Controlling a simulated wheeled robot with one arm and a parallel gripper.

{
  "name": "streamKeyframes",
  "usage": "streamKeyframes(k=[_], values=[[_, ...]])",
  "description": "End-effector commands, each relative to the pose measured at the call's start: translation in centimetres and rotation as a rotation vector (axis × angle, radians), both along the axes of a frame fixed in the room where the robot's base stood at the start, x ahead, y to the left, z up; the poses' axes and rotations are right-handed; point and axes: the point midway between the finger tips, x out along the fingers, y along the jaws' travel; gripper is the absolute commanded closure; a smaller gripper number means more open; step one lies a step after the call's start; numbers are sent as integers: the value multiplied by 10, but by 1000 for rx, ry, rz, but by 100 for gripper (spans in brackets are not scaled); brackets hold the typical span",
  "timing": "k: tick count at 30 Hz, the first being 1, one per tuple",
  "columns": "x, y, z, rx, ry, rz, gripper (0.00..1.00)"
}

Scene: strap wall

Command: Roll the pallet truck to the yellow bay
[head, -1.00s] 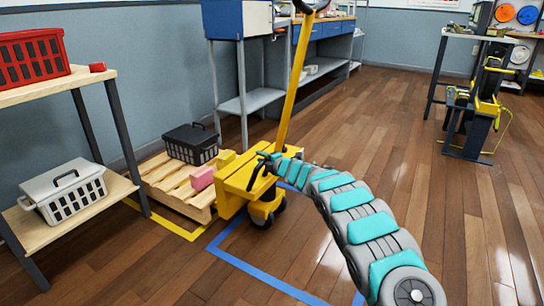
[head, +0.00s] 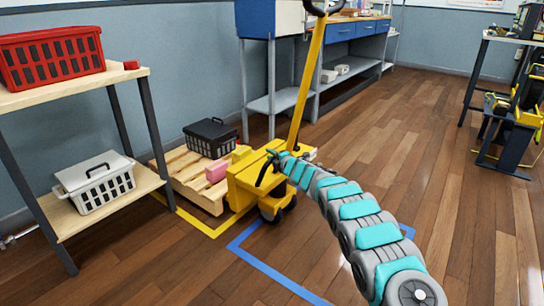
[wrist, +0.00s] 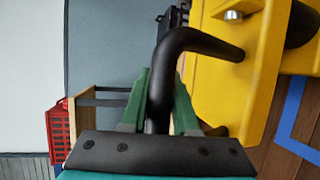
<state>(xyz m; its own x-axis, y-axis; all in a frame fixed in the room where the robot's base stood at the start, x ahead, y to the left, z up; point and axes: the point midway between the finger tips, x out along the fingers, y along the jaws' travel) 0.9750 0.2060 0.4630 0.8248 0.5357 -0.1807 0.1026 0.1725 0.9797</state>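The yellow pallet truck (head: 243,187) stands upright with its tall yellow handle pole (head: 309,75) rising behind. My gripper (head: 272,163) is at the truck's near side. In the wrist view, my gripper's green fingers (wrist: 160,100) are closed around a black bent grip bar (wrist: 190,38) on the yellow body. The yellow bay tape (head: 190,220) runs along the pallet's near side; the truck's wheels are nearer the blue outline (head: 262,266).
A wooden shelf unit (head: 135,188) with a red basket (head: 52,58) and a white basket (head: 95,182) stands left, close to the pallet. A workbench (head: 340,75) lines the wall behind. A dark stand (head: 510,130) is at right. Floor between is clear.

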Motion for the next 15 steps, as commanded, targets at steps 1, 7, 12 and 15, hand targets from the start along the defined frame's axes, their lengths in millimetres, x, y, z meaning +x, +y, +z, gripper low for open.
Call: streamKeyframes(k=[1, 7, 12, 15], values=[[-1, 5, 1, 0, -2, 7, 67], [0, 2, 0, 0, -1, 3, 45], [0, 1, 0, 0, 0, 1, 43], [0, 0, 0, 0, 0, 0, 43]])
